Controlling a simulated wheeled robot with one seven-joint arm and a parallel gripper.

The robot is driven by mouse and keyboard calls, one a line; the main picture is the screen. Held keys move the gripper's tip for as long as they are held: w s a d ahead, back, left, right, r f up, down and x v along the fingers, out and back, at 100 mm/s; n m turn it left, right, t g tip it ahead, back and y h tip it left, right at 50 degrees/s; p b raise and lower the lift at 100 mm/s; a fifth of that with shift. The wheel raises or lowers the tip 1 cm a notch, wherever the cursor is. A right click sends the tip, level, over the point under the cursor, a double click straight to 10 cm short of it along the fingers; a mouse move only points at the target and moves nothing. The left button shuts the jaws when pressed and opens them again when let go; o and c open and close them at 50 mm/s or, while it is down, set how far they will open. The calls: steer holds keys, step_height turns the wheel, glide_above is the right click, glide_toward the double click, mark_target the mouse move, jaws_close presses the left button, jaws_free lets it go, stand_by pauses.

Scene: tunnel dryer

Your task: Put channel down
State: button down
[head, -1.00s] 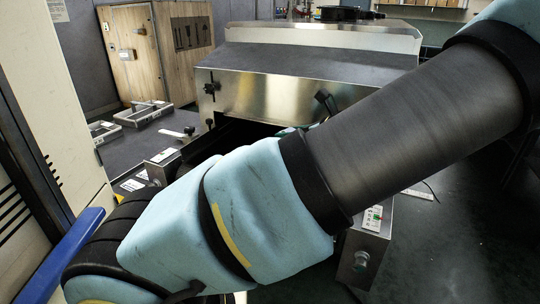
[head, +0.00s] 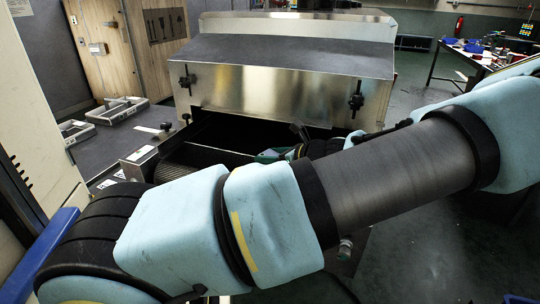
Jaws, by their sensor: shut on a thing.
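My gripper (head: 270,156) is partly in view at the mouth of the steel tunnel dryer (head: 285,92), at the end of my folded arm. Its green and dark parts show just above my near arm link, and its fingertips are not clear. A thin pale bar (head: 222,149), which looks like the channel, runs left from the gripper across the dark opening, above the mesh belt (head: 188,176). The gripper is shut on it. The bar's right end is hidden, and I cannot tell whether the bar touches the belt.
A dark side table (head: 105,150) at left holds two metal frames (head: 117,110). A wooden cabinet (head: 160,40) stands behind it. Black clamp knobs (head: 356,96) stick out from the hood. A blue rail (head: 50,255) is at lower left. Open floor lies at right.

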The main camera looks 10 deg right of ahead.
steer(key=shift+f, duration=0.1)
steer(key=shift+c, duration=0.6)
jaws_free()
steer(key=v, duration=1.2)
steer(key=shift+b, duration=0.35)
